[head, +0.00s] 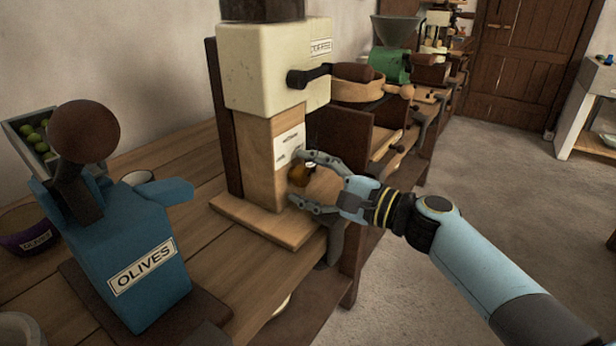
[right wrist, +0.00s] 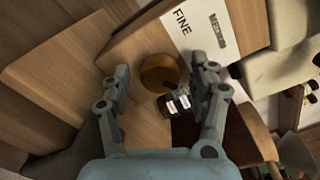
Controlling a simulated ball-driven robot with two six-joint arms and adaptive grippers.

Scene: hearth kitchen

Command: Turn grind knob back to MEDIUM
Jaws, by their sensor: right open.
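A grinder with a cream upper box (head: 265,70) and a wooden body (head: 258,150) stands on a wooden base at the counter's edge. A round brass-coloured knob (head: 300,175) is low on its front, under a white label (head: 289,147). In the right wrist view the knob (right wrist: 160,72) lies between the fingertips, and the label (right wrist: 205,28) reads FINE. My right gripper (head: 299,179) is open, its fingers on either side of the knob; I cannot tell whether they touch it. The knob's pointer setting is not clear. My left gripper is not in view.
A blue OLIVES device (head: 135,255) stands at the left on the counter, with a tray of green olives (head: 38,135) behind it. A dark crank handle (head: 309,75) sticks out above the knob. A green machine (head: 391,65) stands farther back. Open floor lies at the right.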

